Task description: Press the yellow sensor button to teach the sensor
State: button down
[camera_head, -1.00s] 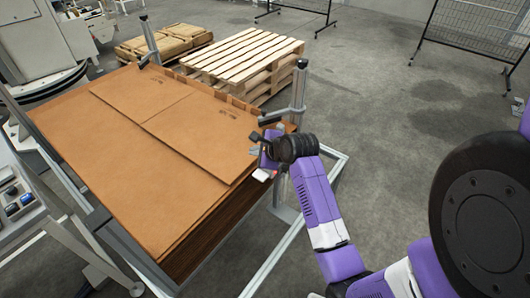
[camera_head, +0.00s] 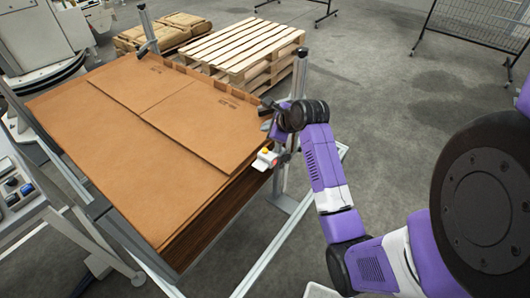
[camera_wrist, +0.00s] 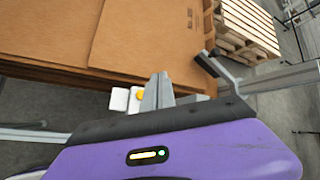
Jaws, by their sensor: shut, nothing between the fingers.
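The yellow sensor button (camera_head: 265,151) sits on top of a small white sensor box (camera_head: 262,162) with a red part at its right end. The box is at the right edge of the cardboard stack. The button also shows in the wrist view (camera_wrist: 140,94), just left of my fingertips, with the white box around it. My gripper (camera_head: 266,118) is shut and empty. In the head view it is above and slightly beyond the button, with a visible gap. In the wrist view the shut fingers (camera_wrist: 158,90) partly hide the sensor's right side.
A stack of cardboard sheets (camera_head: 130,150) lies on a metal frame table to the left. A grey post (camera_head: 298,75) stands close behind my gripper. Wooden pallets (camera_head: 235,48) stand beyond the stack. The floor (camera_head: 400,120) to the right is clear up to mesh fences.

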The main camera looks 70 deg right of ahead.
jog(key=b, duration=0.6)
send_over(267, 152)
notch_tip(267, 152, down, 6)
jog(key=shift+r, duration=0.2)
jog(key=shift+f, duration=0.95)
jog(key=shift+f, duration=0.2)
dwell(0.6)
jog(key=shift+f, duration=0.25)
jog(key=shift+f, duration=0.35)
dwell(0.7)
jog(key=shift+r, duration=0.1)
jog(key=shift+r+p, duration=0.75)
jog(key=shift+p, duration=0.55)
